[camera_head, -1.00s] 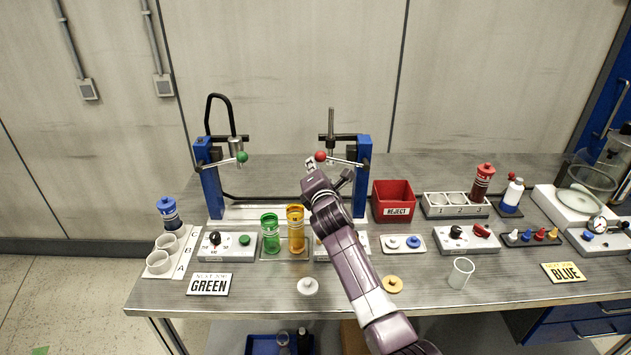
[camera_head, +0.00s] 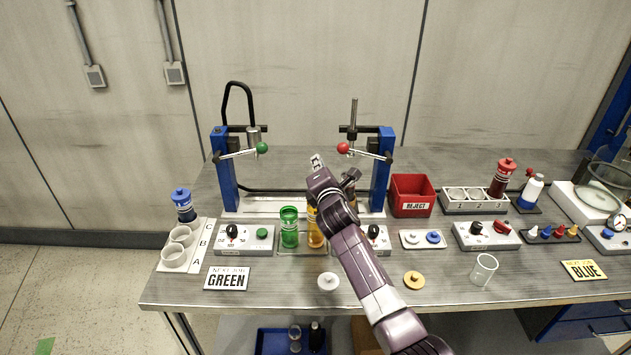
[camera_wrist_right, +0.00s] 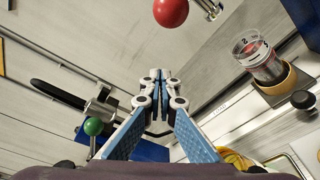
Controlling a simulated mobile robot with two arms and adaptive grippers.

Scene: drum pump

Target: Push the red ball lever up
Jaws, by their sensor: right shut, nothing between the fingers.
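The red ball lever (camera_head: 343,148) is on the right blue post (camera_head: 383,165) of the frame at the back of the table. Its thin arm runs from the post left to the ball, with the ball slightly higher. My right gripper (camera_head: 316,161) is shut and empty, left of the ball and a little lower in the picture, with a visible gap. In the right wrist view the red ball (camera_wrist_right: 171,12) shows at the top edge, beyond and above the shut fingertips (camera_wrist_right: 160,75). My left gripper is not in view.
A green ball lever (camera_head: 262,148) is on the left post. A red reject bin (camera_head: 411,196) stands right of the frame. The wall is behind.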

